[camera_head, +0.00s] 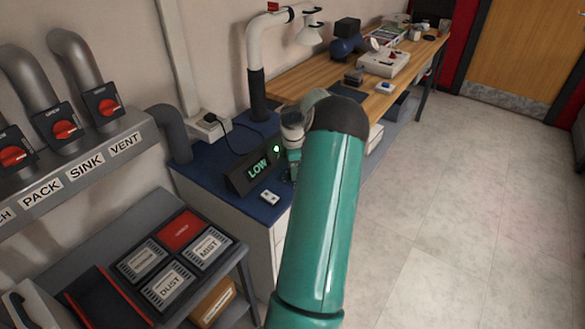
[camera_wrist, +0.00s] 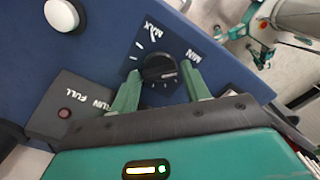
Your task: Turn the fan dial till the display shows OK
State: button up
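The fan dial (camera_wrist: 160,68) is a black round knob on a blue panel, with MAX and MIN lettering and white tick marks around it in the wrist view. My gripper (camera_wrist: 161,74) has its two green fingers apart, one on each side of the dial. I cannot tell whether either finger touches it. The display (camera_head: 257,170) is a dark slanted box in the head view, and it reads LOW in green. My teal arm hides the dial in the head view.
A dark box lettered RUN and FULL with a red light (camera_wrist: 65,113) lies left of the dial in the wrist view. A white round knob (camera_wrist: 62,14) is at upper left. Labelled switches (camera_head: 66,128) line the wall. Open floor (camera_head: 460,210) lies right.

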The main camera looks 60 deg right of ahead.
jog(key=c, duration=0.5)
jog(key=shift+c, duration=0.2)
jog(key=shift+m, duration=0.4)
jog(key=m, duration=0.5)
jog(key=shift+r+m, duration=0.1)
jog(key=shift+m, duration=0.2)
jog(key=m, duration=1.3)
jog(key=shift+m, duration=0.3)
jog(key=m, duration=0.6)
jog(key=shift+m, duration=0.4)
